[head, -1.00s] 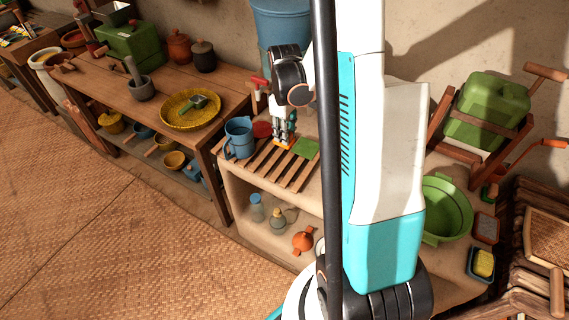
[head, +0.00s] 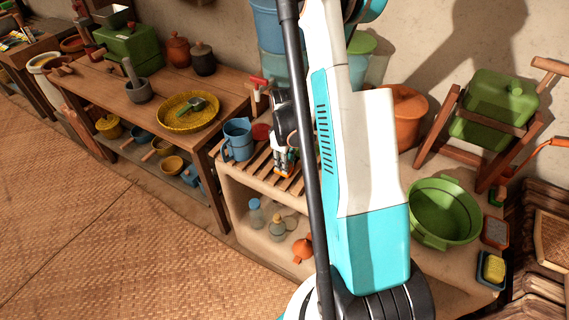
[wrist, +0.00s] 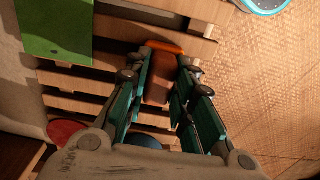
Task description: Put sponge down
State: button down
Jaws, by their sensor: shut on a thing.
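My gripper (head: 284,168) is low over the slatted wooden rack (head: 255,169) on the pale counter, partly hidden by my arm in the head view. In the wrist view its two fingers (wrist: 162,72) are closed around an orange block, which I take to be the sponge (wrist: 157,84). Its brighter orange end (wrist: 165,47) shows beyond the fingertips. The sponge is over the slats (wrist: 108,83) or against them; I cannot tell whether it touches.
A green square (wrist: 57,28) lies on the rack beside the gripper. A blue jug (head: 238,139) and a red round thing (head: 261,132) stand close by. A green basin (head: 443,212) and a yellow block (head: 494,268) in a dish are at the right.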

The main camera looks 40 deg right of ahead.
jog(key=shift+f, duration=0.1)
jog(key=c, duration=1.4)
grip_release()
jog(key=shift+o, duration=0.2)
notch_tip(320, 180, up, 12)
jog(key=p, duration=0.4)
jog(key=shift+r, duration=0.2)
